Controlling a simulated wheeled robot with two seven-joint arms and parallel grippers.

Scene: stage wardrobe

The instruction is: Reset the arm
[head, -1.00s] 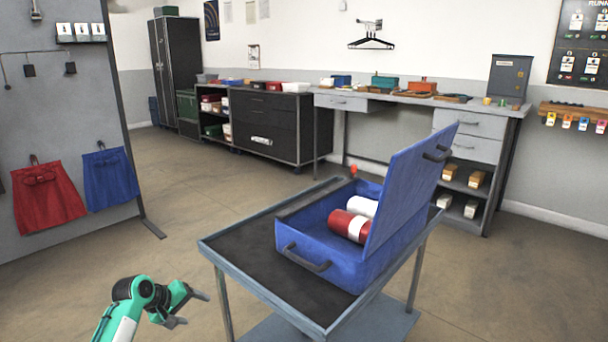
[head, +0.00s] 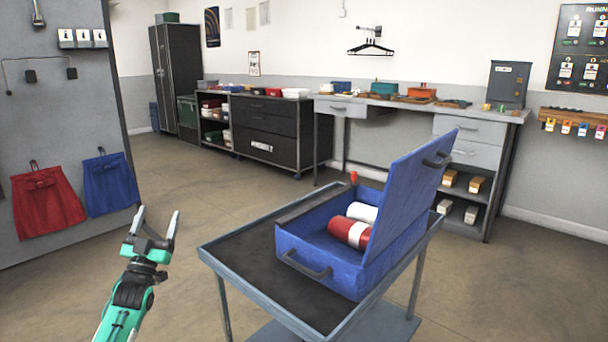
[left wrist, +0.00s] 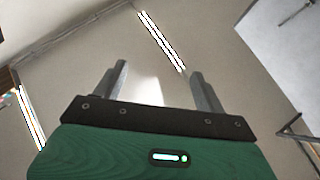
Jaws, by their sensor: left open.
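My left gripper (head: 154,228) is at the lower left of the head view, left of the trolley and apart from it. Its two fingers point up and are spread open with nothing between them. In the left wrist view the same gripper (left wrist: 158,85) is open and empty, with the ceiling and its light strips behind it. My right gripper does not show in either view.
A trolley (head: 237,262) carries an open blue case (head: 322,238) holding a red-and-white roll (head: 348,231) and a white roll (head: 363,211). Red (head: 47,203) and blue (head: 110,184) garments hang on a grey panel at left. Floor between panel and trolley is clear.

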